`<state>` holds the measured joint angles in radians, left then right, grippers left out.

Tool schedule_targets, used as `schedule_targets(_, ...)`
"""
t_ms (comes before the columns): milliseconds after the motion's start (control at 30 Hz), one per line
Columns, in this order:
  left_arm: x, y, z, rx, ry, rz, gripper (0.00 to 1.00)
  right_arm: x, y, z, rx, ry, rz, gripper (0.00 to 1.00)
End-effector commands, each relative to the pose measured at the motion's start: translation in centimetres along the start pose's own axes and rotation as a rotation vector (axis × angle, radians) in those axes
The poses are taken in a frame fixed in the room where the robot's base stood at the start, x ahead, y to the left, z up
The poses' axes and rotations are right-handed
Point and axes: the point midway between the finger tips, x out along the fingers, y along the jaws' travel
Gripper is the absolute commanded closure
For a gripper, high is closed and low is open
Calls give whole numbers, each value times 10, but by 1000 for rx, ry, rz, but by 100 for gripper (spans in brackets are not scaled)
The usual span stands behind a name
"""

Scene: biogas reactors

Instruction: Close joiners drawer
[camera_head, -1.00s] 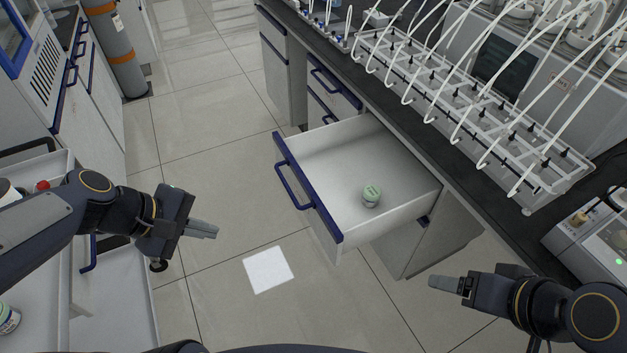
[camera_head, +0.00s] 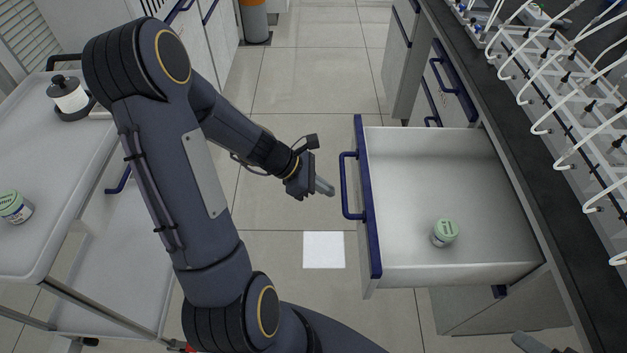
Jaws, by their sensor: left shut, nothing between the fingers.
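The drawer (camera_head: 440,275) is pulled out from under the black bench, its blue front edge (camera_head: 366,200) facing left. Its blue handle (camera_head: 345,186) sticks out on the left side. A small jar with a green lid (camera_head: 444,233) stands inside the drawer. My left gripper (camera_head: 330,188) is shut and empty, just left of the handle, with a small gap seeming to lie between them. Only the tip of my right gripper (camera_head: 528,342) shows at the bottom edge, and its fingers cannot be judged.
The black bench (camera_head: 522,166) carries a rack with white tubes (camera_head: 560,90). A white cart (camera_head: 55,195) on the left holds a green-lidded jar (camera_head: 14,207) and a white bottle (camera_head: 68,93). A white square (camera_head: 323,250) lies on the open floor.

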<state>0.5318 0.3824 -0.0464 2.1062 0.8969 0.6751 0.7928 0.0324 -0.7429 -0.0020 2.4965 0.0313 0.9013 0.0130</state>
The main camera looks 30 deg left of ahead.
Motion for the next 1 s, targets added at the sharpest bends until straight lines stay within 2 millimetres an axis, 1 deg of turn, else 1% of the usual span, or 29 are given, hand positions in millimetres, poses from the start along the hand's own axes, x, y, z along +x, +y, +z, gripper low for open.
schedule_targets(33, 14, -1, -2, 2, -1, -5, 100, 5, 2, 3, 0, 0, 0, 26)
schedule_targets(100, 27, -1, -2, 1, -1, -4, 100, 8, 4, 4, 0, 0, 0, 26)
schedule_targets(200, 36, -1, 13, 5, -2, -3, 100, 5, 2, 3, 0, 0, 0, 26)
schedule_targets(300, 44, 0, 22, 5, -1, -2, 100, 5, 2, 3, 0, 0, 0, 26)
schedule_targets(500, 51, 0, 28, 2, 0, 0, 100, 5, 2, 3, 0, 0, 0, 26)
schedule_targets(867, 51, 0, 29, 2, 0, 0, 100, 5, 2, 3, 0, 0, 0, 26)
schedule_targets(1000, 56, -1, 34, 4, -1, -2, 100, 5, 2, 3, 0, 0, 0, 26)
